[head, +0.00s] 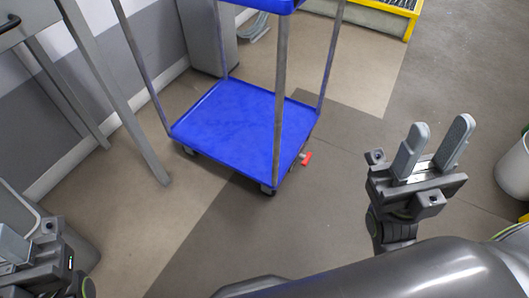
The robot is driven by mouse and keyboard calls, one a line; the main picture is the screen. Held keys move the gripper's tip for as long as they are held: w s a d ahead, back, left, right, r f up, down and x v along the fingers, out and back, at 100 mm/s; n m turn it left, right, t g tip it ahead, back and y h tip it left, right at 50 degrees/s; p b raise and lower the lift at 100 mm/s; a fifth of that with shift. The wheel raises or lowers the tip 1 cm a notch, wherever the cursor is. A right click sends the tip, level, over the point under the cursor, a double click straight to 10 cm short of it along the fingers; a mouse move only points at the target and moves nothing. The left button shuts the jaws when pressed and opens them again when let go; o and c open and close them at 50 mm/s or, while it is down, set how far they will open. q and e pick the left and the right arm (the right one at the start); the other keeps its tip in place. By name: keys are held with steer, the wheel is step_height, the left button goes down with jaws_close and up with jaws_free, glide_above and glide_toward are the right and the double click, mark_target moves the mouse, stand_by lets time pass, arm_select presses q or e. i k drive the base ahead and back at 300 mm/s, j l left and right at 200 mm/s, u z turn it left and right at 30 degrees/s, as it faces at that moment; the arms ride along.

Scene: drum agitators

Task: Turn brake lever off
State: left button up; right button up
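A blue cart (232,128) with grey uprights stands on the floor left of centre. A small red brake lever (307,158) sticks out low at the right side of its lower shelf, near a caster. My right gripper (441,126) is to the right of the cart, apart from the lever. Its two grey fingers point up in the picture with an empty gap between them. My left gripper (12,245) is at the lower left edge, partly cut off, so its finger gap does not show clearly.
A grey post and frame (108,85) stand left of the cart by the wall. A yellow-edged platform (410,22) is at the top right. A white rounded container (515,168) is at the right edge. The floor between cart and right gripper is clear.

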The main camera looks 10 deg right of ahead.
mark_target(305, 158)
steer(key=i+l+u, duration=0.2)
steer(key=l+u, duration=0.3)
steer(key=l, duration=0.2)
steer(key=l+u, duration=0.5)
steer(key=l, duration=0.2)
steer(key=l+u, duration=0.5)
steer(key=l, duration=0.3)
steer(key=k+l, duration=0.1)
steer(key=l, duration=0.85)
steer(key=k+l+u, duration=0.1)
steer(key=l, duration=0.35)
steer(key=k+l, duration=0.15)
steer(key=l, duration=0.3)
steer(key=k+l, duration=0.1)
steer(key=l, duration=0.35)
steer(key=k+l+u, duration=0.1)
steer(key=l, duration=0.35)
steer(key=k+l, duration=0.1)
steer(key=l, duration=0.4)
